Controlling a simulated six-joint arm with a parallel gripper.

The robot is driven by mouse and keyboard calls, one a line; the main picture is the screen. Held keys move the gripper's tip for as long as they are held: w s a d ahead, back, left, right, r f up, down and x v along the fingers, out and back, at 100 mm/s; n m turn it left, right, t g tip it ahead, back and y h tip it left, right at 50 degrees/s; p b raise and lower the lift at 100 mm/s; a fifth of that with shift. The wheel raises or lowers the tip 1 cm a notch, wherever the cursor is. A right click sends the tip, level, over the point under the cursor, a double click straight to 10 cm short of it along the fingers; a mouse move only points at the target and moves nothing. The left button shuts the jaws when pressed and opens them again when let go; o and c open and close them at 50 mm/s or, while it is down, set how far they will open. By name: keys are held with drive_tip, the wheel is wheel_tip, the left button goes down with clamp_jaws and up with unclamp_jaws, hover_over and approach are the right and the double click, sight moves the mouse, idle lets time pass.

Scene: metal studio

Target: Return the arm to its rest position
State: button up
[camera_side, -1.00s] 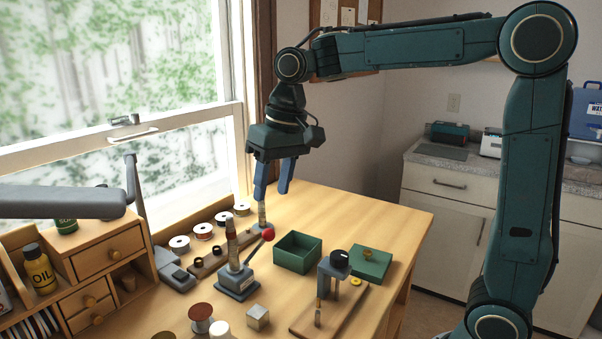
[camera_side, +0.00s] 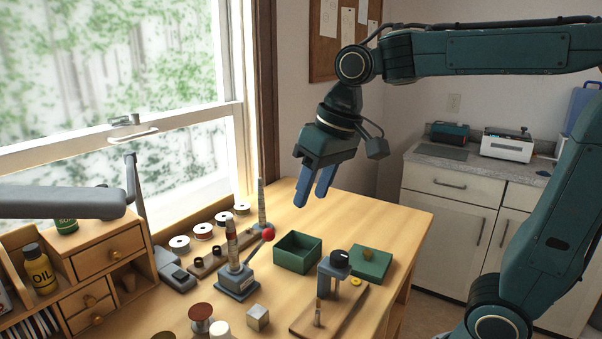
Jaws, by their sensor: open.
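My gripper (camera_side: 311,197) is in the upper middle of the side view, above the back part of the wooden bench (camera_side: 385,212). Its two blue fingers point down and stand apart, with nothing between them. The gripper is tilted a little and touches nothing. My dark green arm reaches in from the right and is bent at the elbow beyond the right edge of the picture.
Below the gripper are an open green box (camera_side: 297,252), a green lid (camera_side: 370,262), a lever press with a red knob (camera_side: 237,272) and a wooden board with a clamp (camera_side: 330,300). Spools line the window side. A grey counter (camera_side: 470,168) stands behind.

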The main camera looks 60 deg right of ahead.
drive_tip(key=s+d+f+n+t+h, duration=0.1)
drive_tip(key=s+f, duration=0.4)
drive_tip(key=s, duration=0.7)
drive_tip(key=shift+s+d+t, duration=0.35)
drive_tip(key=shift+d+t, duration=0.35)
